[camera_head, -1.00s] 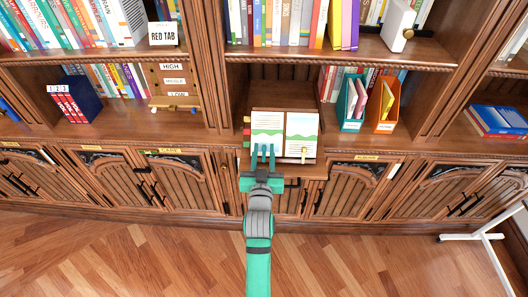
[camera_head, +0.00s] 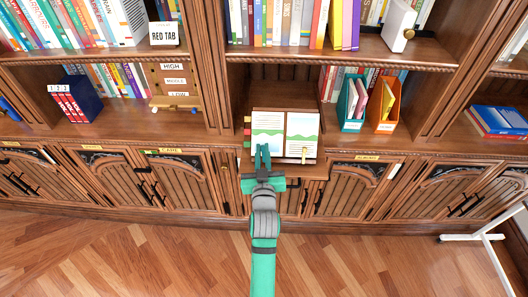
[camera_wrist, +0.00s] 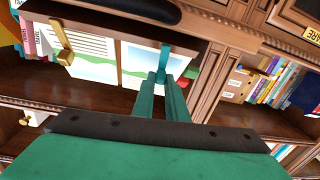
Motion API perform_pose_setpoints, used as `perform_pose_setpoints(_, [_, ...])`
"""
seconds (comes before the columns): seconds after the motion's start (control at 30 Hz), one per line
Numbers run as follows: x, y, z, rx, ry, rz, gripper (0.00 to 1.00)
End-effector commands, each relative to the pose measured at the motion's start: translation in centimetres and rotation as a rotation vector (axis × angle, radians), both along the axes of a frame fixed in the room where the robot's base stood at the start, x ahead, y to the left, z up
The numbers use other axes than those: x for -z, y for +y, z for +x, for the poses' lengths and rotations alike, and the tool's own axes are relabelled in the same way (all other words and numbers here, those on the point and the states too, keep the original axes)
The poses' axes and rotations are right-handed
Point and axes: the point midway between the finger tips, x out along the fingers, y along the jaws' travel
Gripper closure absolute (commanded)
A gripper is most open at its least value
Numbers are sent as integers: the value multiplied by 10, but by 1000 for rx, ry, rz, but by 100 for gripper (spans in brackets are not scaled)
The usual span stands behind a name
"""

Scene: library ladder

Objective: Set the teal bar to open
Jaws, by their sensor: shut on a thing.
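The teal bar (camera_wrist: 163,58) stands at the lower edge of the book stand, in front of the open book's left page in the head view. My gripper (camera_head: 263,150) is shut on the teal bar, and its teal fingers hide most of it in the head view. In the wrist view, my gripper (camera_wrist: 160,78) has the bar between its fingertips. The open book (camera_head: 268,125) leans on the wooden stand. A brass bar (camera_head: 303,155) stands at the right page and also shows in the wrist view (camera_wrist: 64,44).
Small coloured tabs (camera_head: 247,130) stick out left of the book. A teal file holder (camera_head: 352,105) and an orange one (camera_head: 385,105) stand to the right. Cabinet doors lie below the ledge. A white frame (camera_head: 480,236) stands on the floor at right. The floor in front is clear.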

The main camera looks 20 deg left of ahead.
Motion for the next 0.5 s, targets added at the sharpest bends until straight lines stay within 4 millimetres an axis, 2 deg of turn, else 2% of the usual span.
perform_pose_setpoints(0.5, [3, 10, -5, -201, -80, -277, 100])
